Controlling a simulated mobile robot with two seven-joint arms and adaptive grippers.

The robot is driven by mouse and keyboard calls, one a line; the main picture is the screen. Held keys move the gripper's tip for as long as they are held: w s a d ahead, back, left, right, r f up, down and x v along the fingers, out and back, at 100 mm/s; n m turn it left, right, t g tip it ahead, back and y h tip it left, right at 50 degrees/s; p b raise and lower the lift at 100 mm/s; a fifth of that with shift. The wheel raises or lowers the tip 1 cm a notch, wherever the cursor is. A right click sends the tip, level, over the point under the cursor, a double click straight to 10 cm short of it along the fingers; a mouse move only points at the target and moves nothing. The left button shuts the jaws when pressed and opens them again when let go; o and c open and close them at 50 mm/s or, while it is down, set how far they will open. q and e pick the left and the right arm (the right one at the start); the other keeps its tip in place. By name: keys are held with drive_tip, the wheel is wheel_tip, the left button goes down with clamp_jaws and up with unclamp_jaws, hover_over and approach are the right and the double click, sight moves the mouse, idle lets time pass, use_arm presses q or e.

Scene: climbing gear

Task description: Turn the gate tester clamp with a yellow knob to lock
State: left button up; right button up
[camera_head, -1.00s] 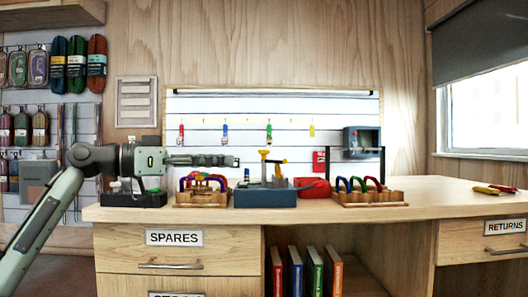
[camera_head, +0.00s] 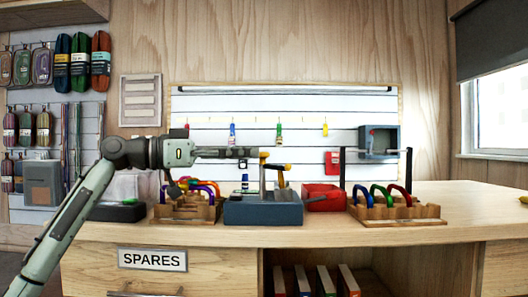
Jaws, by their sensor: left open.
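The gate tester clamp stands on a dark blue-grey base (camera_head: 262,211) on the bench. It has an upright post and yellow parts at its top, one of them a yellow knob (camera_head: 284,167) on the right side. My left gripper (camera_head: 252,154) comes in level from the left, open, with its tips just left of the clamp's top. I cannot tell from this angle whether the tips touch it. My right gripper is not in view.
Left of the clamp is a wooden rack (camera_head: 188,211) with colored carabiners, partly behind my arm. Right are a red tray (camera_head: 322,197) and another carabiner rack (camera_head: 398,213). A pegboard (camera_head: 300,105) stands behind. The bench's right end is mostly clear.

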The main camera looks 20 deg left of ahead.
use_arm(q)
drive_tip(key=x, duration=0.5)
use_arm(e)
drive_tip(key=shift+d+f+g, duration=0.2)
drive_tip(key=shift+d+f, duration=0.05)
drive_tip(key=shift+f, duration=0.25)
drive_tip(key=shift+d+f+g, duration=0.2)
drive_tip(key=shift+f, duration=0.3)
use_arm(q)
clamp_jaws()
